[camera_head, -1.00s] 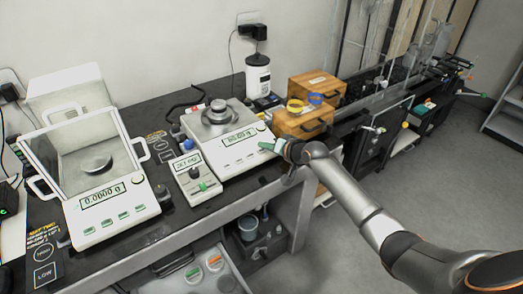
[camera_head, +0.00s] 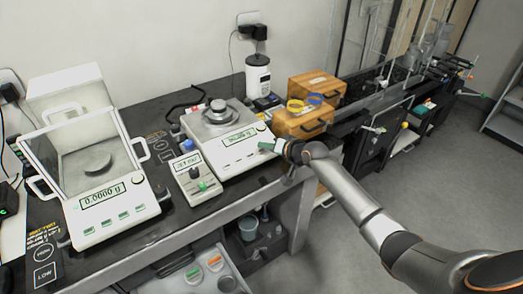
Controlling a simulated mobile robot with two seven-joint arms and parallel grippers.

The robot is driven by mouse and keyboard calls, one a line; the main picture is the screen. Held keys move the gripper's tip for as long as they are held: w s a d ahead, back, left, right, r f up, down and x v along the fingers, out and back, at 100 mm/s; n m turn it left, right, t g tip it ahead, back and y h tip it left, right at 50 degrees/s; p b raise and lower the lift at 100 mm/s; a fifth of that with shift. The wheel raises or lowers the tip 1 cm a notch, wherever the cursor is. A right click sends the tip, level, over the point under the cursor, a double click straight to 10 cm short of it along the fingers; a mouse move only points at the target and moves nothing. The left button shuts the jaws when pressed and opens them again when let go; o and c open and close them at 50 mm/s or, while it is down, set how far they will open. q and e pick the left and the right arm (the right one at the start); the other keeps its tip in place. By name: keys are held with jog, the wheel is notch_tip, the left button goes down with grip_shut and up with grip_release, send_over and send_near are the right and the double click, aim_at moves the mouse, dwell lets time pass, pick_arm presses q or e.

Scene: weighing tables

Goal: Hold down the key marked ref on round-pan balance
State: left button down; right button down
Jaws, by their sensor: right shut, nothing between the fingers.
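The middle balance (camera_head: 228,160) is a white unit with a lit display (camera_head: 239,136) on its front slope. A metal weight (camera_head: 218,107) stands on its metal pan. My right gripper (camera_head: 268,147) is shut and empty at the front right corner of this balance, by the right end of its key row. I cannot tell whether its tips touch a key, and the key markings are too small to read. Another balance (camera_head: 115,217) at the left has a round pan (camera_head: 97,162) inside a clear shield, a lit display and several green keys. My left gripper is not in view.
Wooden drawer boxes (camera_head: 303,122) and a white bottle (camera_head: 258,76) stand behind my right gripper. The dark bench's front edge (camera_head: 213,222) runs below my right arm.

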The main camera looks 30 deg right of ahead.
dwell(0.3)
jog(key=shift+w+f+b, duration=0.1)
jog(key=shift+f+b, duration=0.2)
jog(key=shift+f, duration=0.1)
jog(key=shift+w+f+b, duration=0.1)
jog(key=shift+f+b, duration=0.2)
jog(key=shift+f, duration=0.15)
dwell(1.8)
jog(key=shift+r, duration=0.1)
dwell(1.4)
jog(key=shift+s+r+p, duration=0.25)
jog(key=shift+r+p, duration=0.5)
jog(key=shift+p, duration=0.25)
jog(key=shift+r, duration=0.1)
jog(key=r+p, duration=0.2)
jog(key=p, duration=0.1)
jog(key=s+r+p, duration=0.1)
jog(key=r+p, duration=0.1)
jog(key=shift+s+d+r+p, duration=0.1)
jog(key=shift+s+r+p, duration=0.1)
jog(key=shift+r+p, duration=0.15)
